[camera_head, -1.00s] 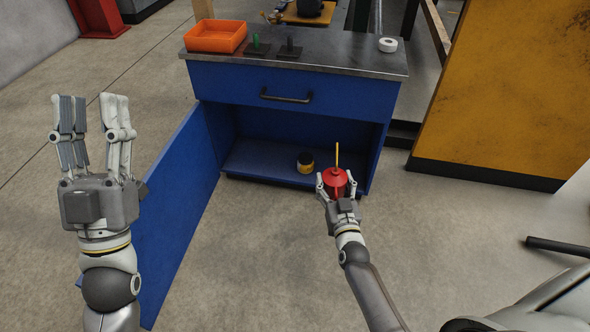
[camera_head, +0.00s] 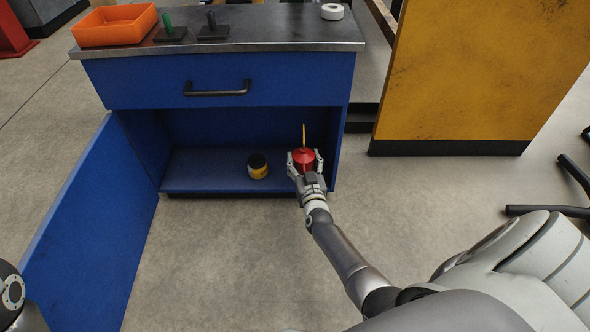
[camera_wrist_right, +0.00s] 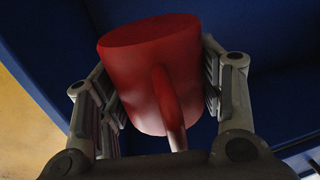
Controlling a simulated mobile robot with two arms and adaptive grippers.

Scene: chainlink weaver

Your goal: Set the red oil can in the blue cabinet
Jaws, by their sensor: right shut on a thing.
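The red oil can (camera_head: 304,155) with its thin yellow spout stands out at the right side of the blue cabinet's (camera_head: 215,80) open lower compartment. My right gripper (camera_head: 304,163) is shut on the can, with fingers on both sides of it. In the right wrist view the can's red body (camera_wrist_right: 150,65) and handle show between the fingers (camera_wrist_right: 165,95), with blue cabinet panels behind. The can looks upright, at the compartment opening; I cannot tell whether it touches the shelf (camera_head: 205,170). The cabinet door (camera_head: 95,240) is swung open to the left. My left gripper is out of the head view.
A yellow-and-black jar (camera_head: 258,166) stands on the shelf left of the can. The cabinet top holds an orange bin (camera_head: 114,25), two dark stands and a white tape roll (camera_head: 332,11). A yellow panel (camera_head: 470,70) stands at the right. The shelf's left part is clear.

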